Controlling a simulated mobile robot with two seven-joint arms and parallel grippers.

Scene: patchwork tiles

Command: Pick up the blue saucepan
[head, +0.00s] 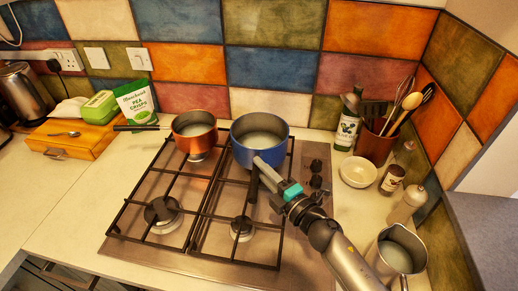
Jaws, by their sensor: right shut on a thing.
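The blue saucepan (241,155) is at the back right of the gas hob in the head view, upright, with pale contents. Its dark handle (253,188) points toward the front. My right gripper (264,170) comes in from the lower right and is shut on the saucepan at its handle side. The fingertips partly hide the handle's joint with the pan. I cannot tell whether the pan touches the grate. My left gripper is not in view.
An orange saucepan (188,143) stands just left, its handle pointing left. A white bowl (358,172), a dark bottle (347,128), a utensil pot (375,145) and a metal jug (392,257) stand on the right. The front burners are clear. A tiled wall is close behind.

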